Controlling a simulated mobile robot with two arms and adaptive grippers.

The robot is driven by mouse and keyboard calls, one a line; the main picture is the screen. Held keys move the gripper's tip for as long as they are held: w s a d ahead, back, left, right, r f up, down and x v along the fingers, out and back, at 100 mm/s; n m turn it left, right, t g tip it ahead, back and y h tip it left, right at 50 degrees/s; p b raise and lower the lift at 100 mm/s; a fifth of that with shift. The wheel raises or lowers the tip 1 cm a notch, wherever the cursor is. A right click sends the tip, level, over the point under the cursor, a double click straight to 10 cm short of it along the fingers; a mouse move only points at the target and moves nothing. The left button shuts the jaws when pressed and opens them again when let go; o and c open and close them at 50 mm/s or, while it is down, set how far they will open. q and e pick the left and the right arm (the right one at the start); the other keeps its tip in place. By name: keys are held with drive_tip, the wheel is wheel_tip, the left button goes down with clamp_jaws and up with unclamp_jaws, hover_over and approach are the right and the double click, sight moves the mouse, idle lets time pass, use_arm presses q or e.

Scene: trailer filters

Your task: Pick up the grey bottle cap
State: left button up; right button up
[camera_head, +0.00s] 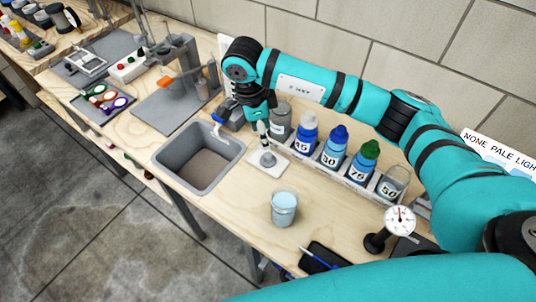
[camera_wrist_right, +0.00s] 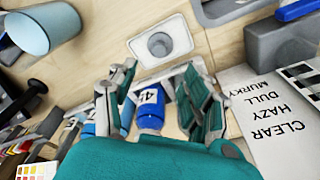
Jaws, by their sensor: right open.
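A small grey round piece, which looks like the grey bottle cap (camera_head: 267,159), sits on a white square pad (camera_head: 255,168) in front of the bottle row. In the right wrist view the cap (camera_wrist_right: 160,45) lies on its pad beyond the fingertips, apart from them. My right gripper (camera_head: 265,135) is open and empty, pointing down just above the cap in the head view. My left gripper is not in view.
A rack holds a grey bottle (camera_head: 280,120) and bottles with blue and green caps (camera_head: 335,150) right of the gripper. A grey sink (camera_head: 198,158) is at left. A light blue cup (camera_head: 284,208) and a dial gauge (camera_head: 400,220) stand nearer the front.

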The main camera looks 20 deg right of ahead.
sight(268, 155)
drive_tip(key=f, duration=0.4)
drive_tip(key=shift+d+p, duration=0.3)
drive_tip(key=shift+p, duration=0.05)
drive_tip(key=shift+f, duration=0.3)
drive_tip(key=f, duration=0.1)
drive_tip(key=f+p, duration=0.1)
drive_tip(key=f, duration=0.1)
drive_tip(key=shift+s+d+f+p, duration=0.15)
drive_tip(key=shift+d+f+p, duration=0.1)
drive_tip(key=shift+f+p, duration=0.1)
drive_tip(key=shift+f, duration=0.35)
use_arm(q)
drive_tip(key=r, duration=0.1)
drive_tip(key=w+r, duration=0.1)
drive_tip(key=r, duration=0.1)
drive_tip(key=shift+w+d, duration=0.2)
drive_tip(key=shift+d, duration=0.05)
use_arm(e)
drive_tip(key=shift+c, duration=0.2)
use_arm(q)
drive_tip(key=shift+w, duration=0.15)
use_arm(e)
drive_tip(key=c, duration=0.8)
